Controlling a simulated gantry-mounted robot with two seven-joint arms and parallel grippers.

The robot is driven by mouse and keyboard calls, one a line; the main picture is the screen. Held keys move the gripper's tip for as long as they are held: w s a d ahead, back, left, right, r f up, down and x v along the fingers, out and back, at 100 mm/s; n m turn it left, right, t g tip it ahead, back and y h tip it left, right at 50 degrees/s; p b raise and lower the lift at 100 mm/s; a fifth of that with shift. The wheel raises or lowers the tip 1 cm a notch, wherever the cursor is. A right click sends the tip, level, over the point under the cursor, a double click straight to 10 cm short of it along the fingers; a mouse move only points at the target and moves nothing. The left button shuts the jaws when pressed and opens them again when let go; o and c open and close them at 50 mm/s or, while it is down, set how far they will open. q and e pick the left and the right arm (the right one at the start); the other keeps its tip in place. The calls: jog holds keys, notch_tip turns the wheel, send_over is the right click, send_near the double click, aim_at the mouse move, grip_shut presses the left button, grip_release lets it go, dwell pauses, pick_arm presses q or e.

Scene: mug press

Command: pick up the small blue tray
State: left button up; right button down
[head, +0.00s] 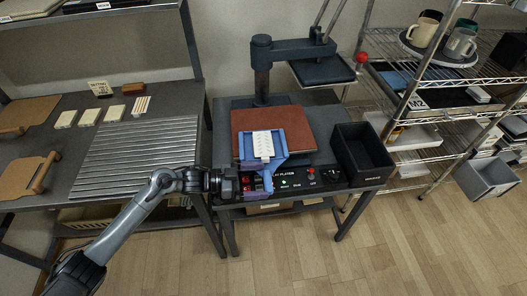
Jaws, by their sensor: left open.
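The small blue tray (243,151) sits on the reddish-brown pad (293,117) of the press, in the middle of the head view. A white slab with small markings (263,144) lies in the tray. A blue part of the tray reaches toward the front edge of the press table. My left gripper (250,183) is at that front end, just below the tray in the picture, with its jaws open. The fingertips are small and partly hidden, so I cannot tell whether they touch the tray. My right gripper is not in view.
The dark press (263,70) stands behind the pad, with its flat head (322,70) swung right. An empty black box (361,151) is to the right. A control panel (300,181) runs along the front. A ribbed metal surface (140,155) is left; wire shelves (440,100) stand right.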

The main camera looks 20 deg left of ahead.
aim_at(269, 180)
pick_arm(q)
jog(key=shift+p+x, duration=0.4)
jog(key=shift+x, duration=1.6)
jog(key=shift+f, duration=0.15)
jog(key=c, duration=0.8)
jog(key=shift+c, duration=0.2)
jog(key=shift+r, duration=0.25)
